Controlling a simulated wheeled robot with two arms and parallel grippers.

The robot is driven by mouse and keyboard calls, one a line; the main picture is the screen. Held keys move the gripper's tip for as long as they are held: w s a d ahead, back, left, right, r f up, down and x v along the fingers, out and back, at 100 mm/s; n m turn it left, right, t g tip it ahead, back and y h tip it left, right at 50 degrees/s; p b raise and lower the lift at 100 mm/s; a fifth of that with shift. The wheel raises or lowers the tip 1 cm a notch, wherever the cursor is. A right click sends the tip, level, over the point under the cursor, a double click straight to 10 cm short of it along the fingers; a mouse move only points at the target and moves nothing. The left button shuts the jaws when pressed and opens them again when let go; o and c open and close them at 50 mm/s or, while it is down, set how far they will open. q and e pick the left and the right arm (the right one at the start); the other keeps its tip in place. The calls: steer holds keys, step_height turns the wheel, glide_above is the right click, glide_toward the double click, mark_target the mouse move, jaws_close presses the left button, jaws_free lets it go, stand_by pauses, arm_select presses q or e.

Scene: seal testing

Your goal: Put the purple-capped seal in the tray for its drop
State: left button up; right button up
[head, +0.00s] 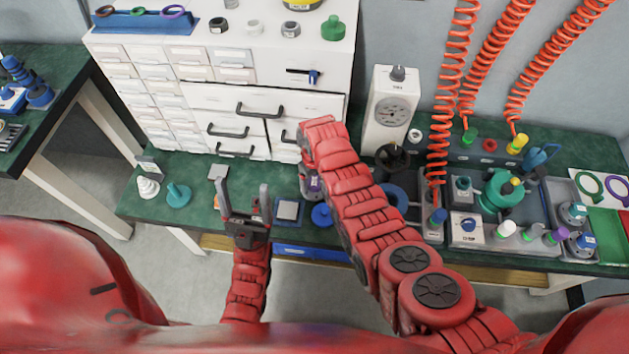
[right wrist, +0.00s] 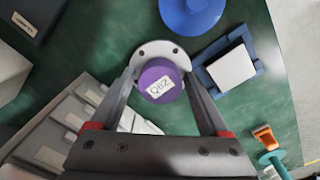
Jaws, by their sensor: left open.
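A purple-capped seal (right wrist: 160,82), labelled "QB2", stands between the fingers of my right gripper (right wrist: 160,72) in the right wrist view, over a white rounded plate (right wrist: 150,50) with small holes. The fingers flank the cap closely; whether they press on it is unclear. In the head view my right arm hides most of that gripper; a bit of purple (head: 314,184) shows beside it. Another purple-capped part (head: 557,234) is on the right bench. My left gripper (head: 243,195) is open and empty above the bench's front edge. I cannot tell which tray is meant.
A blue-framed square pad (head: 288,211) and a blue round base (head: 322,215) lie near the right gripper. A white drawer cabinet (head: 225,100) and a gauge box (head: 390,110) stand behind. A grey fixture tray (head: 480,240) and a green-and-red board (head: 605,222) are at right.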

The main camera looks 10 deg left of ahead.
steer(key=shift+o, duration=0.6)
steer(key=shift+r, duration=0.1)
